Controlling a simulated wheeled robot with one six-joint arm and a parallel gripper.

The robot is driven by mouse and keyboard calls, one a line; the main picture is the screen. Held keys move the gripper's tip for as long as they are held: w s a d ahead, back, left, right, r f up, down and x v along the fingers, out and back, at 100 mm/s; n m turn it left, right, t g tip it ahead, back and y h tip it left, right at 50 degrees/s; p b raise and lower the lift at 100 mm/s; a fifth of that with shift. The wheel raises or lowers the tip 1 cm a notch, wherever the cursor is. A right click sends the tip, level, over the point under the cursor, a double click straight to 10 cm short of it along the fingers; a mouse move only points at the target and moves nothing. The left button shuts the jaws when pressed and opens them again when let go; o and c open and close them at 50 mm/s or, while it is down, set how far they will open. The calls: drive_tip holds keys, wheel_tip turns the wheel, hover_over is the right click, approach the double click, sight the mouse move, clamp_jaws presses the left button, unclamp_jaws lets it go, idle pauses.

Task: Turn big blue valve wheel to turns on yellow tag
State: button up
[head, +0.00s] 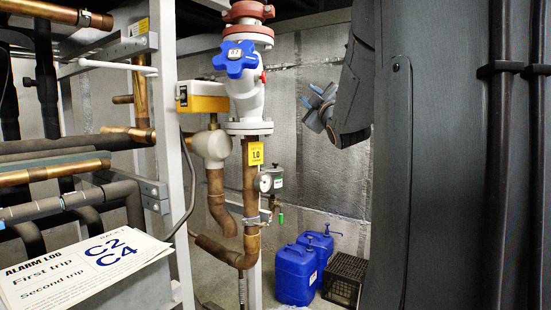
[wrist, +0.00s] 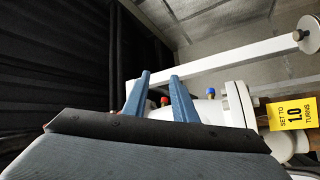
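The big blue valve wheel (head: 235,59) is lobed, with a small white label at its centre. It sits on the front of a white valve body (head: 246,100) on the vertical pipe. A yellow tag (head: 256,153) hangs below the valve and reads 1.0; in the wrist view the tag (wrist: 291,115) reads "SET TO 1.0 TURNS". My gripper (head: 314,104) is to the right of the valve, apart from the wheel, partly hidden by my arm. In the wrist view my gripper (wrist: 160,78) has its two blue fingers apart with nothing held. I cannot make out the wheel in the wrist view.
A yellow-fronted box (head: 203,97) adjoins the valve's left. A pressure gauge (head: 265,183) is below the tag. Blue jugs (head: 296,272) and a black crate (head: 343,279) stand on the floor. An alarm log sheet (head: 80,270) and copper pipes are at left.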

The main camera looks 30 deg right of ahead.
drive_tip(key=w+a+f+m+g+y, duration=0.1)
drive_tip(key=a+f+m+g, duration=0.1)
drive_tip(key=a+f, duration=0.3)
drive_tip(key=w+a+f+m+g+y, duration=0.1)
drive_tip(key=a+f, duration=0.5)
drive_tip(key=f, duration=0.8)
drive_tip(key=w+m+g, duration=0.1)
drive_tip(key=g, duration=0.1)
drive_tip(key=shift+w+g, duration=0.3)
drive_tip(key=shift+f, duration=0.1)
